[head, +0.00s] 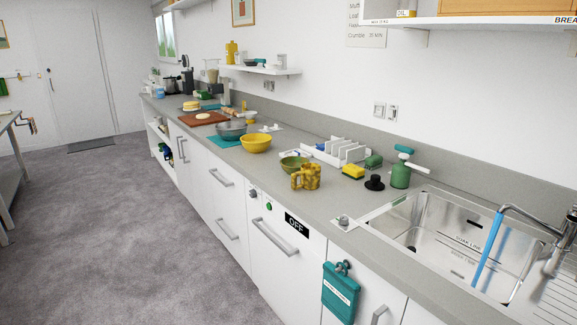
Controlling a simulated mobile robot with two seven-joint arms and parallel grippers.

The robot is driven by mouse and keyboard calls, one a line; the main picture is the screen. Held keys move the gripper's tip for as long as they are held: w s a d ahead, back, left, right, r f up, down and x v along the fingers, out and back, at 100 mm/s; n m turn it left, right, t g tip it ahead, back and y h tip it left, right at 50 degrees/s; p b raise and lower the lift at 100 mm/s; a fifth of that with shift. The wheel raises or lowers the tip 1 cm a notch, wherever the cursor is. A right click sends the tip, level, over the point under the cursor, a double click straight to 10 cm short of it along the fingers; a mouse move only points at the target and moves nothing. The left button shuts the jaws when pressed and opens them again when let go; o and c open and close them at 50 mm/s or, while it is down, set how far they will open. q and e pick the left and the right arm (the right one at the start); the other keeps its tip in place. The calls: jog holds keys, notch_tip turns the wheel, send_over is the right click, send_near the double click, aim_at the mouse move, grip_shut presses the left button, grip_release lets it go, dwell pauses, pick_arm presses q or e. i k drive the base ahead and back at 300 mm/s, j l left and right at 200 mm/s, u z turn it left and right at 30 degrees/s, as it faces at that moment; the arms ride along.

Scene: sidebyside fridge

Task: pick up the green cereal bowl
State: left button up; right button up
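The green cereal bowl (293,163) stands upright on the grey counter (318,208), left of the sink. A yellow-brown patterned mug (306,177) stands close in front of it and hides part of its right side. I cannot tell whether the two touch. Neither of my grippers shows in the head view.
A white dish rack (342,151) stands behind the bowl. A yellow mixing bowl (256,143) is to its left, and a sponge (353,171), black stopper (375,183) and green bottle (401,172) to its right. The floor (160,230) before the cabinets is clear.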

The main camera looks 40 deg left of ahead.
aim_at(290, 164)
jog(key=i+j, duration=0.15)
jog(key=j, duration=0.3)
jog(key=i+j, duration=0.15)
jog(key=j, duration=0.35)
jog(key=i+j, duration=0.15)
jog(key=j, duration=0.3)
jog(key=i+j, duration=0.15)
jog(key=j, duration=0.3)
jog(key=i+j, duration=0.15)
jog(key=j, duration=0.35)
jog(key=i+j+u, duration=0.1)
jog(key=j, duration=0.35)
jog(key=i+j, duration=0.2)
jog(key=j, duration=0.25)
jog(key=i+j, duration=0.15)
jog(key=j, duration=0.3)
